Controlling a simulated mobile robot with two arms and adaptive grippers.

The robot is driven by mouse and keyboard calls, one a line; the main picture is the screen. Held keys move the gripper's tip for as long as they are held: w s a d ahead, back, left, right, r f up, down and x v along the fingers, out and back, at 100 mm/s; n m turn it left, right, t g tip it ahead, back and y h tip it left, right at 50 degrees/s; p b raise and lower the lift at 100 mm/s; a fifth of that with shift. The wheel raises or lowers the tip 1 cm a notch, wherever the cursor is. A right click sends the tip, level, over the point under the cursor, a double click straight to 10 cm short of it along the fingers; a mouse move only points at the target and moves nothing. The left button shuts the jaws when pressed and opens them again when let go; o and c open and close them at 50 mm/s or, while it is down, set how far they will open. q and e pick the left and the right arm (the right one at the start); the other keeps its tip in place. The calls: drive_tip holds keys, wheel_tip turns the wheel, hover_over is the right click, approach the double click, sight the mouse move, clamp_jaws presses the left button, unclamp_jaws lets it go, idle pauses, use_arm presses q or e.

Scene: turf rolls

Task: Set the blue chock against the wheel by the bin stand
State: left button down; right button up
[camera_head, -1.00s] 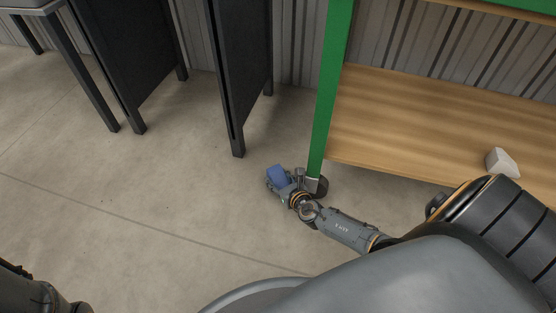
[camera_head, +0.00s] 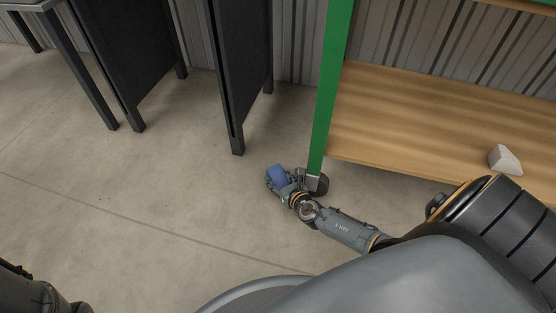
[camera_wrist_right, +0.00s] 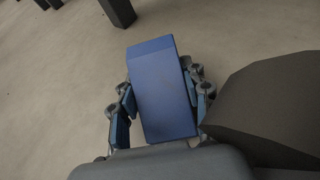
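The blue chock (camera_head: 277,175) is at floor level, just left of the dark wheel (camera_head: 321,186) under the green post. A small gap shows between chock and wheel in the head view. My right gripper (camera_head: 279,184) is shut on the chock. In the right wrist view, the chock (camera_wrist_right: 163,92) lies between the finger pads (camera_wrist_right: 162,108), with the dark wheel (camera_wrist_right: 270,110) close on the right. I cannot tell whether the chock touches the floor. My left gripper is out of view; only part of that arm shows at the bottom left.
The green post (camera_head: 332,85) belongs to a stand with a wooden shelf (camera_head: 420,125). A pale grey block (camera_head: 504,159) sits on the shelf. Dark panels on legs (camera_head: 228,80) stand behind to the left. The floor (camera_head: 150,190) left of the gripper is clear.

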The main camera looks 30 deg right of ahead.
sight(278, 175)
drive_tip(key=o, duration=0.5)
drive_tip(key=shift+r, duration=0.15)
drive_tip(key=shift+r, duration=4.9)
